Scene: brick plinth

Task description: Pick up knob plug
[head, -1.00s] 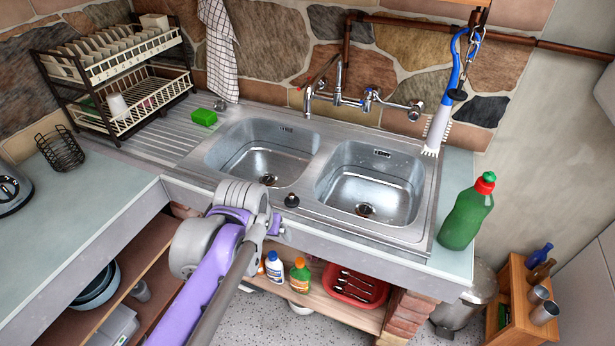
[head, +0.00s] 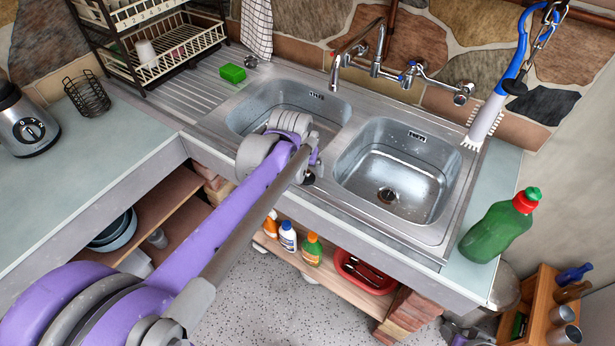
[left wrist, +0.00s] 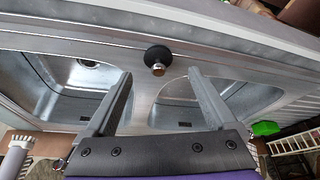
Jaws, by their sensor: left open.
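The knob plug is a small dark disc with a metal knob. In the left wrist view the knob plug (left wrist: 157,55) sits on the steel rim by the divider between the two basins, near the front edge. In the head view my left arm hides most of it; a dark bit of the plug (head: 309,179) shows below the gripper. My left gripper (head: 313,160) is above the sink's front rim, close to the plug. In the wrist view its two fingers (left wrist: 160,74) are open and empty, with the plug seen between and just beyond their tips.
The double sink (head: 349,248) has a tap (head: 376,52) behind it. A green sponge (head: 232,73) lies at the back left. A green bottle (head: 497,228) stands on the right counter. The left counter (head: 85,170) is mostly clear.

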